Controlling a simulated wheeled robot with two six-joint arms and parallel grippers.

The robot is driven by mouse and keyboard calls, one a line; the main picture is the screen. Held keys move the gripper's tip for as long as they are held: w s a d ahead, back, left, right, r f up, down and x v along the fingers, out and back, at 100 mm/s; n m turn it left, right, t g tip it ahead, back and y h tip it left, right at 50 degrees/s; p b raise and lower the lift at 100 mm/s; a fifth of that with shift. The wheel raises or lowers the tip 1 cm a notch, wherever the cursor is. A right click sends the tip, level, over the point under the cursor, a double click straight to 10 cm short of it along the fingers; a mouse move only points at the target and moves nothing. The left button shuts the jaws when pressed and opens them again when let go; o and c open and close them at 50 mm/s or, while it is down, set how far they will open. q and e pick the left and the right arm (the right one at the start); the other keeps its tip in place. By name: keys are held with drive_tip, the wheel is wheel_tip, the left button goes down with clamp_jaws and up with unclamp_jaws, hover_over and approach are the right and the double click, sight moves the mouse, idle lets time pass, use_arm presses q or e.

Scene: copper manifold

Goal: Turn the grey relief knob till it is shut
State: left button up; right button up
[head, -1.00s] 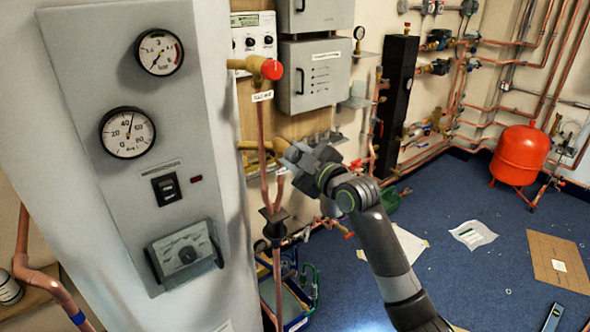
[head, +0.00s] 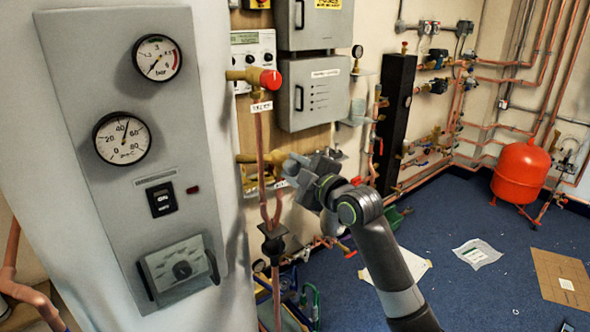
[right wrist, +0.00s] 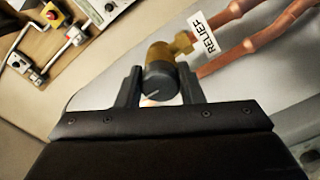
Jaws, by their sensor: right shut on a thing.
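The grey relief knob (right wrist: 161,82) is a dark round cap with a pale line on its face, on a brass valve body (right wrist: 159,53) in the right wrist view. A white RELIEF tag (right wrist: 204,36) hangs beside it. My right gripper (right wrist: 160,72) is shut on the knob, one finger on each side. In the head view my right gripper (head: 292,168) is at the end of the lower brass fitting (head: 250,159), and it hides the knob there. My left gripper is not in view.
A red-capped brass valve (head: 268,79) stands just above my right gripper. Copper pipes (head: 261,140) run down beside it. The white boiler panel (head: 120,40) with gauges is close on the left. Grey boxes (head: 314,92) are on the wall behind.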

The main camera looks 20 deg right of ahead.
drive_tip(key=o, duration=1)
drive_tip(key=shift+s, duration=0.1)
drive_tip(key=b+v, duration=0.1)
drive_tip(key=v, duration=1.6)
drive_tip(key=shift+s, duration=0.15)
